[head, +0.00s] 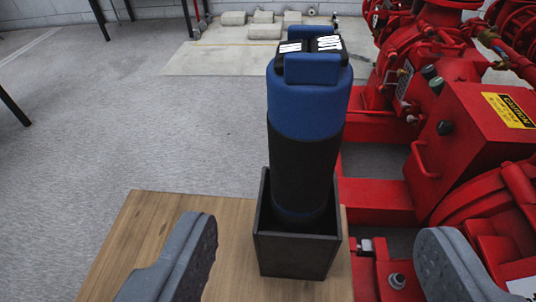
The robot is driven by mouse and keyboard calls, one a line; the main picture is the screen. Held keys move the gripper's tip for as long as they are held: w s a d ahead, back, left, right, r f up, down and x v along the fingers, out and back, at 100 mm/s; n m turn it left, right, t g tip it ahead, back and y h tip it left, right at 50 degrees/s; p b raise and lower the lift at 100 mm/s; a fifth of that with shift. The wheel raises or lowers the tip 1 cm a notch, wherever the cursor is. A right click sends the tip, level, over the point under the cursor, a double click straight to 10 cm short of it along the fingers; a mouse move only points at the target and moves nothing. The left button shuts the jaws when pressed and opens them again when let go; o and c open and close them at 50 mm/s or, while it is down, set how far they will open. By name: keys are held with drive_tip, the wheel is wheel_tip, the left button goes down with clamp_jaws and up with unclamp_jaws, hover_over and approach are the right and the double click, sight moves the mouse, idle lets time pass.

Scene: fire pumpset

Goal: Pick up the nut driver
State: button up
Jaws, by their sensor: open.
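The nut driver, a thick blue and black cylinder (305,130), stands upright with its lower end inside a black open-topped holder (297,258). Its top has a blue block and black parts with white markings. The holder stands on a wooden tabletop (150,232). My gripper (318,238) is open and empty, its two grey fingers at the lower left and lower right of the picture. The nut driver and holder appear between the fingers and farther off, with no visible contact. The nut driver's bottom end is hidden in the holder.
Red pump machinery (440,150) with a yellow caution label (508,110) stands close at the right of the holder. Grey floor (140,120) lies open to the left. A pale slab with several blocks (265,27) is at the back. Dark legs stand at the upper left.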

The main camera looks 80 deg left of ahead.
sight(309, 158)
drive_tip(key=b+x, duration=0.1)
drive_tip(key=x, duration=0.6)
drive_tip(key=shift+w+a+f+b, duration=0.1)
drive_tip(key=shift+a+b, duration=0.1)
drive_tip(key=shift+b, duration=0.1)
drive_tip(key=shift+b+x, duration=1.1)
drive_tip(key=shift+x, duration=1.45)
